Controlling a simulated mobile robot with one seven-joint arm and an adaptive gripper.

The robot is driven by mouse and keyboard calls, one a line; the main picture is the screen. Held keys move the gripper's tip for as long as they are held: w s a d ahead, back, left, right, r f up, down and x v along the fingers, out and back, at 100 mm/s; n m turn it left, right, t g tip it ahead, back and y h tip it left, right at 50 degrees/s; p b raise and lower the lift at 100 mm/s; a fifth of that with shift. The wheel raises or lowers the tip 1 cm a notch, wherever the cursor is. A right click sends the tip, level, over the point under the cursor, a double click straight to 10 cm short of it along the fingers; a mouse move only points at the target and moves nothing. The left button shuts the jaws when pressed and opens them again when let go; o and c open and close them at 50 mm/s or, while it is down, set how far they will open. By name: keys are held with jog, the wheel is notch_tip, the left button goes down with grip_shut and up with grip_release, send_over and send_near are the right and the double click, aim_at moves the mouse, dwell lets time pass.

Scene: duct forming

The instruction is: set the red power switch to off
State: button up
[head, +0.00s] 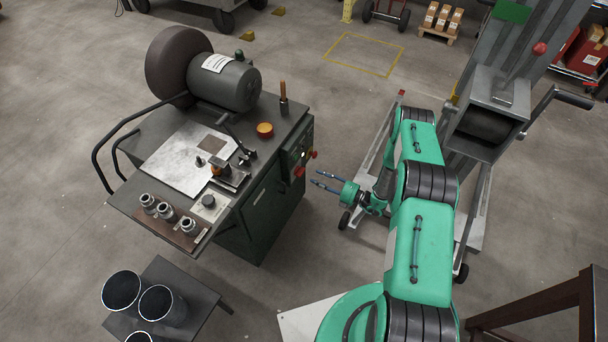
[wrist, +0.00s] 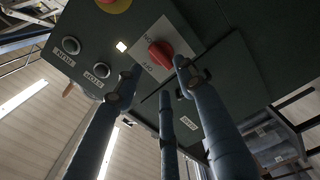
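The red power switch (wrist: 160,54) is a rotary knob on a pale plate on the dark green panel (wrist: 215,50) in the wrist view. Lettering lies at two sides of the knob and appears turned over; I cannot tell which mark the knob points to. My gripper (head: 318,181) is open, its blue-grey fingers spread, a short way right of the machine's panel in the head view. In the wrist view the fingers reach up around the knob, one tip left, one right close to its edge, one below. I cannot tell whether any finger touches it.
A red-and-yellow button (wrist: 114,4), a lit white lamp (wrist: 121,46) and two round buttons share the panel. The machine (head: 265,195) carries a motor and wheel. A grey wheeled frame (head: 480,190) stands behind my arm.

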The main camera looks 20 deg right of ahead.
aim_at(300, 172)
jog(key=b+x, duration=0.1)
jog(key=x, duration=0.6)
jog(key=shift+w+a, duration=0.3)
jog(key=shift+c, duration=0.5)
grip_shut()
